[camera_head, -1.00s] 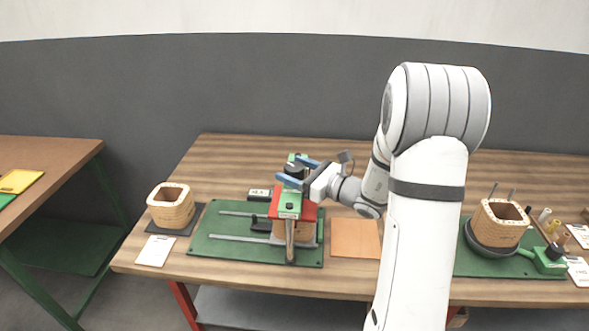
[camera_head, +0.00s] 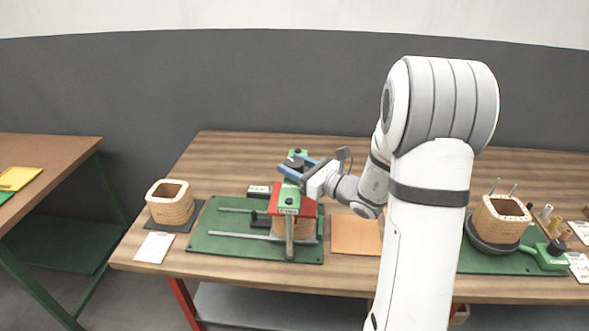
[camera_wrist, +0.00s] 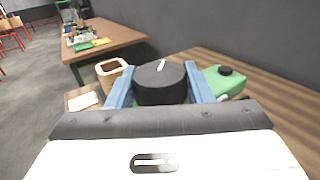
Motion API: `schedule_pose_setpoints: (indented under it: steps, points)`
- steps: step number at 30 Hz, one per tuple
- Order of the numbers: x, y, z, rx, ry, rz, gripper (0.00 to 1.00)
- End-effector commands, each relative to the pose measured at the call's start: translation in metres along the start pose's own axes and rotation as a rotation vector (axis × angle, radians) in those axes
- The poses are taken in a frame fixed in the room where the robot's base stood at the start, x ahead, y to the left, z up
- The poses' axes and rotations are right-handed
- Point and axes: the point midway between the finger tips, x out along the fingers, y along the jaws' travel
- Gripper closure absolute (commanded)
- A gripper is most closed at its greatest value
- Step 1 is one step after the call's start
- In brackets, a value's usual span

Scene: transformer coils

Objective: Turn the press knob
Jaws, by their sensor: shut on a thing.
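The press knob (camera_wrist: 160,82) is a round black knob with a white mark on top, filling the middle of the wrist view. My gripper (camera_head: 292,167) has its two blue fingers on either side of the knob, shut on it. In the head view the knob (camera_head: 294,161) shows only partly between the fingers. The press (camera_head: 291,201) has a red plate and a green block on top, with a wound coil (camera_head: 300,225) partly hidden under it. It stands on a green base plate (camera_head: 222,246) with grey rails.
A coil (camera_head: 170,205) stands on a dark mat at the left, beside a white card (camera_head: 154,247). An orange sheet (camera_head: 355,236) lies right of the press. Another coil (camera_head: 500,220) sits in a round dark holder at the right. A second table (camera_head: 50,150) stands at the far left.

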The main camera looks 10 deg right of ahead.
Motion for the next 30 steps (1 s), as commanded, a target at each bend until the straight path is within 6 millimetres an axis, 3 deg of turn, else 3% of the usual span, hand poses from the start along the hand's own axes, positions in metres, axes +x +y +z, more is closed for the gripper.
schedule_pose_setpoints:
  steps: [6,15,16,24,30]
  points:
    - [0.0000,0.0003,-0.0009,-0.003,-0.004,-0.098,0.76]
    - [-0.0001,-0.0002,0.0007,-0.002,-0.002,-0.107,0.76]
    - [-0.0001,-0.0003,0.0007,-0.002,-0.002,-0.107,0.53]
    - [0.0000,0.0001,0.0004,-0.001,-0.002,-0.105,0.32]
    - [-0.0003,0.0003,0.0002,-0.001,-0.002,-0.105,0.32]
